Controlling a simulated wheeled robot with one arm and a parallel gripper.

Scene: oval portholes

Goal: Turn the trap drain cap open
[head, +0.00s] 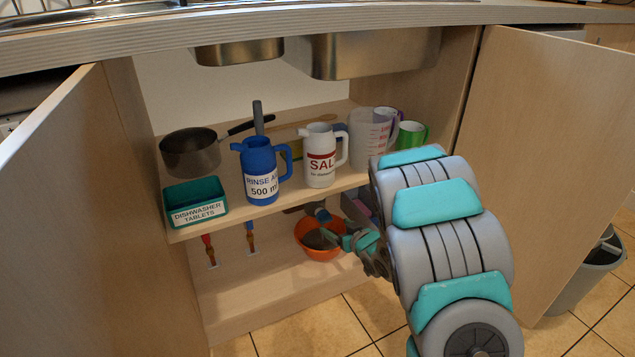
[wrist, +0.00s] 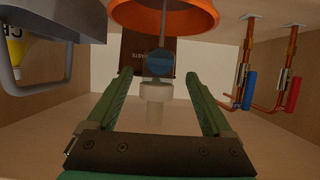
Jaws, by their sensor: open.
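In the wrist view, which appears upside down, a blue round cap (wrist: 158,62) sits at the end of a pale trap fitting (wrist: 156,92). In the head view the blue part (head: 322,215) shows small, under the shelf and above an orange bowl (head: 318,254). My gripper (wrist: 160,76) is open, with one green finger on each side of the trap in the wrist view. I cannot tell whether either finger touches it. In the head view my gripper (head: 348,240) is at the right of the bowl, partly hidden by my arm.
The shelf (head: 235,213) above holds a blue jug (head: 262,165), a white salt jug (head: 321,150), a pan (head: 190,152) and a teal box (head: 195,200). Pipes with red and blue handles (wrist: 292,95) stand to one side. The cabinet doors are open.

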